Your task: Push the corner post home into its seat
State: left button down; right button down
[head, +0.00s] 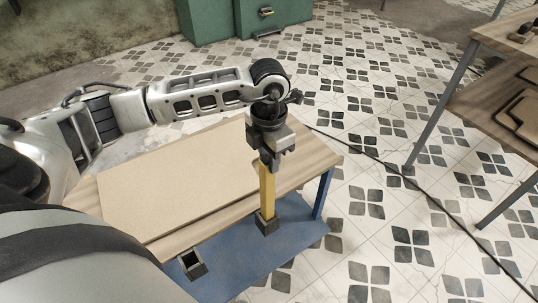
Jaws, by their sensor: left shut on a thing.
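My left gripper (268,160) is shut on the upper end of a yellow corner post (267,188) and points downward. The post stands close to upright. Its lower end meets a dark square seat (267,223); how deep it sits inside cannot be told from this view. A second dark square seat (192,264), with an open top and no post in it, is nearer at the lower left. My right gripper is not in view.
A wooden table (312,166) bears a large flat beige board (175,180). A blue surface (290,248) shows below its near edge. A wooden shelf unit (490,108) stands at right, green cabinets (215,22) at the back. A cable crosses the tiled floor.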

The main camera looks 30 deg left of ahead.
pick_arm(q)
jog(key=c, duration=1.1)
grip_release()
jog(key=shift+f, duration=0.15)
jog(key=shift+o, duration=0.2)
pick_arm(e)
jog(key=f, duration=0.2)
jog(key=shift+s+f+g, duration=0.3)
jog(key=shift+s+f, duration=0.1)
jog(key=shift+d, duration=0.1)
pick_arm(q)
jog(key=shift+r, duration=0.2)
notch_tip(320, 180, up, 16)
jog(key=shift+f+p, duration=0.2)
jog(key=shift+p, duration=0.15)
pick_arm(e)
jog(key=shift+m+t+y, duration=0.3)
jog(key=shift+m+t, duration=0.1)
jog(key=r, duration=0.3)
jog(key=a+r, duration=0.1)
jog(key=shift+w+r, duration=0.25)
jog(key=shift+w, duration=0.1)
